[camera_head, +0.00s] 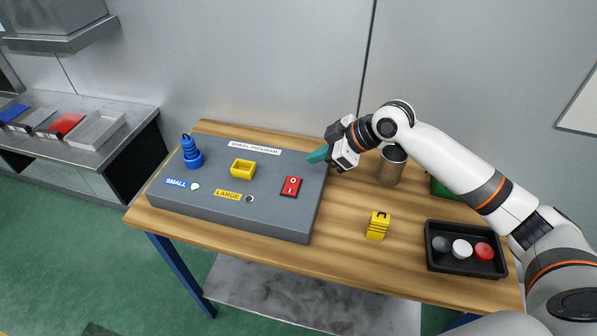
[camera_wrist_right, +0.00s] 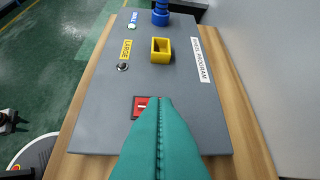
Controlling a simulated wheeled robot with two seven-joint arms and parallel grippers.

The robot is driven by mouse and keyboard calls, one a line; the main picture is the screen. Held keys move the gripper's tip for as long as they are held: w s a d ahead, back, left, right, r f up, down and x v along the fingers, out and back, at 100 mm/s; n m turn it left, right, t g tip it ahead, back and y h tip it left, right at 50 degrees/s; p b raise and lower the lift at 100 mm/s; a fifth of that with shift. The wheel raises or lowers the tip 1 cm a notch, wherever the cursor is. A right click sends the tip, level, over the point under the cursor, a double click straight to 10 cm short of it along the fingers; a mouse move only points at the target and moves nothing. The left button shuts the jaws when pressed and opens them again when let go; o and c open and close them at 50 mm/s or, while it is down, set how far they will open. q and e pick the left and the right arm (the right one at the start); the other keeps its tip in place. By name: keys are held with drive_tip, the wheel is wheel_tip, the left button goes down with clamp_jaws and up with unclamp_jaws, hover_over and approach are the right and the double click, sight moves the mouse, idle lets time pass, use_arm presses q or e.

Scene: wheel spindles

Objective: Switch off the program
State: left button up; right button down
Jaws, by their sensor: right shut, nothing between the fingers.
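A red rocker switch (camera_head: 291,187) marked O and I sits on the front right of the grey panel box (camera_head: 270,222) labelled WHEEL PROGRAM. I cannot tell which side of it is pressed in. My right gripper (camera_head: 314,156) has teal fingers, shut and empty, over the panel's right edge, behind and right of the switch and apart from it. In the right wrist view the closed fingertips (camera_wrist_right: 153,101) cover part of the switch (camera_wrist_right: 139,104). The round lamp by SMALL (camera_head: 195,186) looks pale and lit; the one by LARGE (camera_head: 249,198) looks dark. My left gripper is not in view.
A blue spindle piece (camera_head: 191,152) and a yellow square holder (camera_head: 243,169) stand on the panel. Right of it are a yellow block (camera_head: 378,225), a metal cup (camera_head: 391,165) and a black tray (camera_head: 463,265) with grey, white and red round pieces. Wood between panel and tray is mostly clear.

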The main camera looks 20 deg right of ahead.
sight(292, 180)
drive_tip(key=p+x, duration=0.1)
drive_tip(key=x, duration=0.4)
drive_tip(key=shift+w+a+f, duration=0.15)
drive_tip(key=shift+a, duration=0.1)
drive_tip(key=f, duration=0.1)
drive_tip(key=f+p, duration=0.1)
drive_tip(key=f, duration=0.1)
drive_tip(key=shift+w+a+f, duration=0.1)
drive_tip(key=shift+w+f, duration=0.25)
drive_tip(key=shift+f+p, duration=0.3)
drive_tip(key=shift+f, duration=0.25)
drive_tip(key=shift+w+f+b, duration=0.1)
drive_tip(key=shift+f+b, duration=0.35)
drive_tip(key=shift+b, duration=0.1)
drive_tip(key=shift+r, duration=0.2)
drive_tip(key=shift+p, duration=0.3)
